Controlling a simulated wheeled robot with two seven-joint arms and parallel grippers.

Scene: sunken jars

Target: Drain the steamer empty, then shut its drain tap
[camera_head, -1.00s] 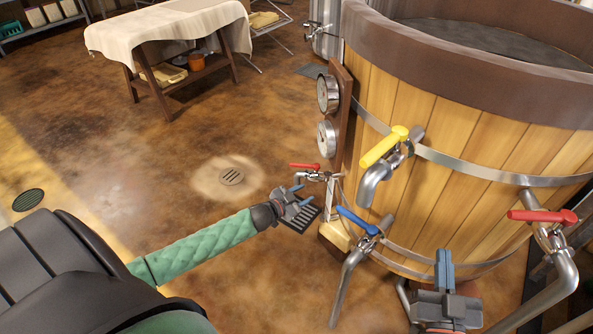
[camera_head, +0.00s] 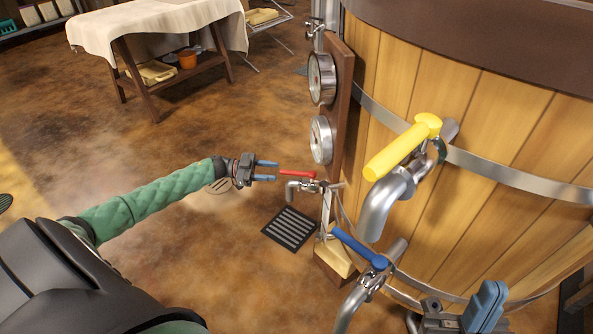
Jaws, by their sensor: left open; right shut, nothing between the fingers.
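The wooden steamer vat (camera_head: 470,130) with metal hoops fills the right side. Low at its left, a small tap with a red lever (camera_head: 297,174) has its spout above a dark floor grate (camera_head: 290,229); the lever points left. A tap with a yellow lever (camera_head: 395,152) and one with a blue lever (camera_head: 358,247) are on the vat's near side. I see no label marking the drain tap and no liquid running. My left gripper (camera_head: 276,171) is open, its fingertips just left of the red lever. My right gripper (camera_head: 486,305) is shut and empty at the bottom right, below the vat's lower hoop.
Two round gauges (camera_head: 321,138) sit on a wooden board left of the vat. A cloth-covered table (camera_head: 160,22) stands at the back left. The brown floor (camera_head: 150,255) is mostly clear.

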